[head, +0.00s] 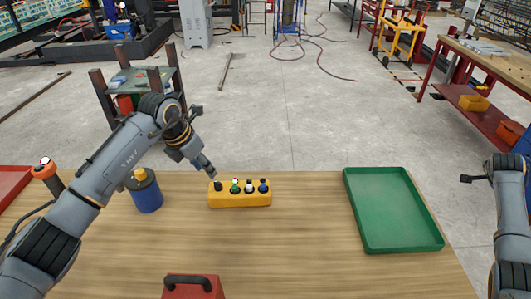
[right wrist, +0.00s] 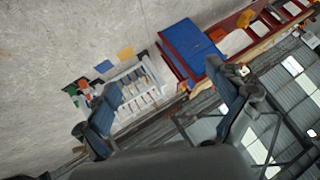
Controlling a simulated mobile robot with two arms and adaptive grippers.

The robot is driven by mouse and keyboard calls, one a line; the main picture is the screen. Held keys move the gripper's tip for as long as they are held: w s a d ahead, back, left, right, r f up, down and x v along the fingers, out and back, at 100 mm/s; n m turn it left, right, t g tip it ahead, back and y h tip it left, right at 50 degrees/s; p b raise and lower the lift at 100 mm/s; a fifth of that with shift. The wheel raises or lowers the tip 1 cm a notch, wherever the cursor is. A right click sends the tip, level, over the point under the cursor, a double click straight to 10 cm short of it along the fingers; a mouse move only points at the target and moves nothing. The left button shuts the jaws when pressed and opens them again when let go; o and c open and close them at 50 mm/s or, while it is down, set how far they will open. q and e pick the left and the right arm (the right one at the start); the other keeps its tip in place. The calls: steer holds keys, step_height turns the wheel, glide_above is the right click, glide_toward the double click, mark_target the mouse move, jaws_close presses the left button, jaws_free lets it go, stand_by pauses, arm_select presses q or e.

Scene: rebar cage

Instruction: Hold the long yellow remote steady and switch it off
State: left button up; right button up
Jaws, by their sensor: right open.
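The long yellow remote (head: 240,200) lies on the wooden table near its far edge, in the head view. A row of several dark, green and blue knobs or buttons stands along its top. My left gripper (head: 210,174) points down just above the remote's left end, by the dark knob (head: 218,186). Its fingers look together with nothing between them; I cannot tell whether the tips touch the remote. My right gripper (right wrist: 168,108) is open and empty in the right wrist view, away from the remote. Only part of the right arm shows at the head view's right edge.
On the wooden table (head: 300,250), a green tray (head: 402,245) lies right of the remote. A blue can with a yellow top (head: 147,195) stands left, close to my left arm. A red box with a dark handle (head: 192,290) is at the front. Table between remote and tray is clear.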

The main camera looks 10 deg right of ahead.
steer(key=w+a+f+n+g+y, duration=0.1)
steer(key=w+a+n, duration=0.1)
steer(key=w+a, duration=0.35)
steer(key=w+a+n+y, duration=0.1)
steer(key=w+a+n, duration=0.15)
steer(key=a, duration=0.65)
step_height(320, 180, up, 9)
steer(key=n+g+y, duration=0.3)
steer(key=n+y, duration=0.3)
steer(key=n, duration=2.6)
glide_above(265, 188)
steer(key=w, duration=0.2)
steer(key=f, duration=1.3)
steer(key=shift+d+f, duration=0.15)
steer(key=shift+d, duration=0.05)
